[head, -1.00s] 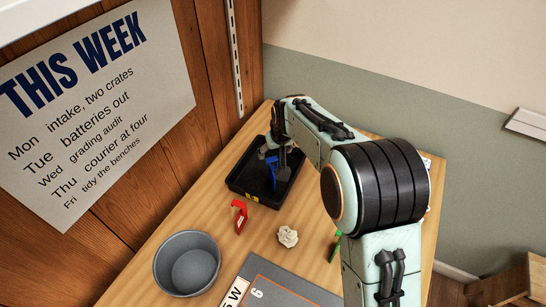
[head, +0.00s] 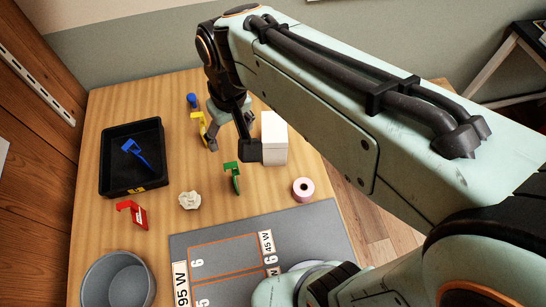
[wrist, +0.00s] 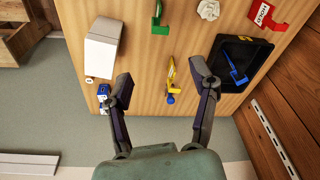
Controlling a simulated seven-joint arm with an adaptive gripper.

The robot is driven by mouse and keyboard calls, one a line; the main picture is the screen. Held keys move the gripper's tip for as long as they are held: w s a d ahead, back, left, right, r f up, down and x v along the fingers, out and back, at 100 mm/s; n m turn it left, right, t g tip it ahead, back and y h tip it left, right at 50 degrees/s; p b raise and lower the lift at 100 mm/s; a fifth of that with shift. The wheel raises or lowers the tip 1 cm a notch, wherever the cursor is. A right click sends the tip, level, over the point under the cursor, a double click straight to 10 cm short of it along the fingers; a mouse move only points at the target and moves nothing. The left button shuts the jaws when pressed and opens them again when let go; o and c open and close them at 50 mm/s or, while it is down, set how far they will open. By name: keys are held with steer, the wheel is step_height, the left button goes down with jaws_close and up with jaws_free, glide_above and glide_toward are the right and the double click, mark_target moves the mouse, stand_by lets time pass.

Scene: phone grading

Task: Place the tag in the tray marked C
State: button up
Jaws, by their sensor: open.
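A black tray (head: 104,180) stands at the left of the table with a small yellow mark on its near edge; I cannot read its letter. A blue hook-shaped piece (head: 138,155) lies inside, possibly the tag; both also show in the wrist view, the tray (wrist: 222,45) and the blue piece (wrist: 236,72). My gripper (head: 231,146) is open and empty, right of the tray. In the wrist view, its spread fingers (wrist: 162,72) frame a yellow hook-shaped piece (wrist: 171,72) on the table beyond them. That yellow piece (head: 201,126) is partly hidden by a finger in the head view.
A red hook (head: 133,213), crumpled paper (head: 189,200), grey bowl (head: 118,280) and grey mat (head: 325,222) lie nearer. A blue cylinder (head: 191,100) is behind.

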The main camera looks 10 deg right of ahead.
steer(key=s+d+f+m+g, duration=0.1)
steer(key=s+d, duration=0.3)
steer(key=s, duration=0.3)
steer(key=s+d+f+m, duration=0.1)
steer(key=s+d+m, duration=0.1)
steer(key=s, duration=0.6)
steer(key=shift+d+g, duration=0.4)
steer(key=shift+d, duration=0.5)
